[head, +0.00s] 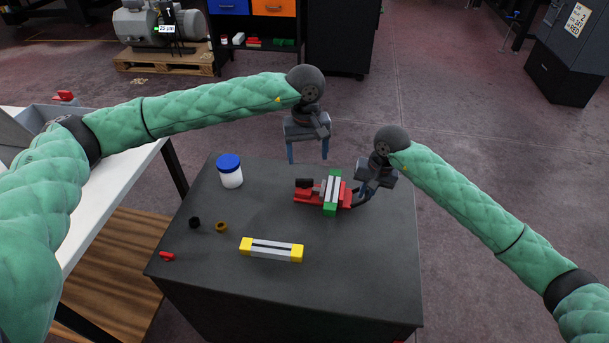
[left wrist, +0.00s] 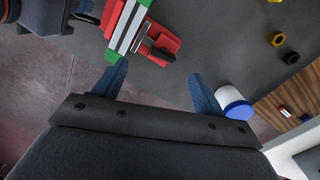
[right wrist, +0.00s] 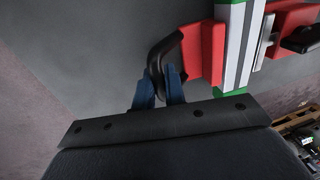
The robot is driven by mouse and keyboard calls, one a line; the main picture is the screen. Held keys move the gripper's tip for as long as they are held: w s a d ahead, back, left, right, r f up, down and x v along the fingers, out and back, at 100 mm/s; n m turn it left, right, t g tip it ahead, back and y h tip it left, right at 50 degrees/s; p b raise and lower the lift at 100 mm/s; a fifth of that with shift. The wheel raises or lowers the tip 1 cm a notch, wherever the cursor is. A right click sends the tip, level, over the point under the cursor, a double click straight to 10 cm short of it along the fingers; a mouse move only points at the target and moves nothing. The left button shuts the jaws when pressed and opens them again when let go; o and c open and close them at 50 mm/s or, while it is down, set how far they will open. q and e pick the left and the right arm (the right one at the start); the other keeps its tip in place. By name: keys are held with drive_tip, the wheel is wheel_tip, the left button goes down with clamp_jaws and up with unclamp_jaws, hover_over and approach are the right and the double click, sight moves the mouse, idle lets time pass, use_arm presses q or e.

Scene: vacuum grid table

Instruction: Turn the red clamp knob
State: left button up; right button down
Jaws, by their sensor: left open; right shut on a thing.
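The red clamp (head: 345,197) lies on the dark table around a green-ended, white-striped bar (head: 332,190). Its black knob (head: 303,183) is at the left end in the head view, and a curved black handle (right wrist: 158,52) is at the other end. My right gripper (head: 364,193) is shut on that black handle. My left gripper (head: 308,152) is open and empty, above the far side of the table. In the left wrist view the red clamp (left wrist: 167,38) is just beyond the left fingers, apart from them.
A white jar with a blue lid (head: 229,170) stands left of the clamp. A black ring (head: 194,222), a brass ring (head: 221,227), a small red piece (head: 167,257) and a yellow-ended bar (head: 272,249) lie nearer. The table's right front is clear.

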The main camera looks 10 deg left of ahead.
sight(304, 179)
use_arm(q)
drive_tip(key=f+n, duration=0.3)
drive_tip(key=n, duration=0.8)
drive_tip(key=f+n, duration=0.4)
drive_tip(key=n, duration=0.7)
drive_tip(key=w+a+f+n, duration=0.1)
drive_tip(key=f+n, duration=0.2)
drive_tip(key=n, duration=0.9)
drive_tip(key=shift+f, duration=0.15)
